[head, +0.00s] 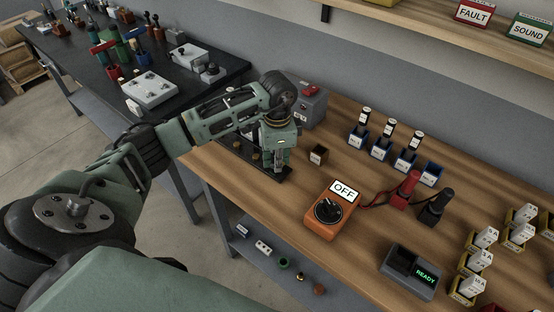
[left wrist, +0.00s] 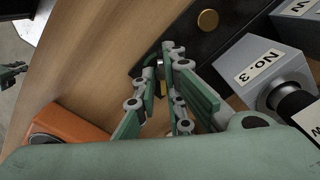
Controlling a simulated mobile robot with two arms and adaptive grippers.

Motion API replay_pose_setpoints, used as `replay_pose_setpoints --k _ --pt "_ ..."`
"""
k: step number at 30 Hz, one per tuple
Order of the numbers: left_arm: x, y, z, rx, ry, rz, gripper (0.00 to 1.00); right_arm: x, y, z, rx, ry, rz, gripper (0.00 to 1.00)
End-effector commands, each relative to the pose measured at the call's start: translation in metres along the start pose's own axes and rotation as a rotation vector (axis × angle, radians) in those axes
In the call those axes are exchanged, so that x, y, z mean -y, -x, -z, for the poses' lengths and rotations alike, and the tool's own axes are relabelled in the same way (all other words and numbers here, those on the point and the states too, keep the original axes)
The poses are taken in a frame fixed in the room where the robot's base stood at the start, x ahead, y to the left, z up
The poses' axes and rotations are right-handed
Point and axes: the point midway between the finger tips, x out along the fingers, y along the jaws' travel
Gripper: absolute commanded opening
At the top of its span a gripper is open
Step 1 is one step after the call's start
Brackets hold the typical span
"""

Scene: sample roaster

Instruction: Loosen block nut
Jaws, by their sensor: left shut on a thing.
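A long black terminal block (head: 272,174) lies at the left part of the wooden bench, with brass nuts along it. My left gripper (head: 279,167) points down at the block's near right end. In the left wrist view its fingers (left wrist: 164,78) are shut around a small part at the end of the black block (left wrist: 226,32). A bit of brass shows between the fingers, likely the block nut; the fingers hide most of it. A free round brass nut (left wrist: 207,20) stands farther along the block. My right gripper is not in view.
Grey box No. 3 (left wrist: 267,72) stands close beside the gripper. A display (head: 410,271) reads READY. Bare wood lies in front of the block.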

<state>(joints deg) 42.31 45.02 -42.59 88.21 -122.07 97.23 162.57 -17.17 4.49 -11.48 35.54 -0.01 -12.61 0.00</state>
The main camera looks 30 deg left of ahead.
Motion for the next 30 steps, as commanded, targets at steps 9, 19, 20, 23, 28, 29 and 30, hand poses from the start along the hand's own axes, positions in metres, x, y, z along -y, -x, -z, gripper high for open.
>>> replay_pose_setpoints --k 9,19,20,23,28,29,30 --pt "0.0018 0.0025 0.0011 -0.004 0.086 0.004 0.00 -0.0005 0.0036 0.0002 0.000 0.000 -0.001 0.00" --pt "0.0020 0.0025 0.0012 -0.005 0.096 0.005 0.00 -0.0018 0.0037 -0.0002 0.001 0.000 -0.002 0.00" --pt "0.0020 0.0025 0.0013 -0.005 0.095 0.005 0.00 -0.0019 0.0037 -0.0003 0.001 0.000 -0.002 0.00" --pt "0.0020 0.0025 0.0013 -0.005 0.095 0.005 0.10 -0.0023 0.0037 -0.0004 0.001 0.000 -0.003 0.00" --pt "0.0015 0.0018 0.0010 -0.004 0.094 0.003 0.25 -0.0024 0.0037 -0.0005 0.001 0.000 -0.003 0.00" --pt "0.0013 0.0017 0.0009 -0.003 0.094 0.003 0.28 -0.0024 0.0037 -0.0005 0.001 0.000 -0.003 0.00" --pt "0.0011 0.0014 0.0008 -0.003 0.094 0.002 0.28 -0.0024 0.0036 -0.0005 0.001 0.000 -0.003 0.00"
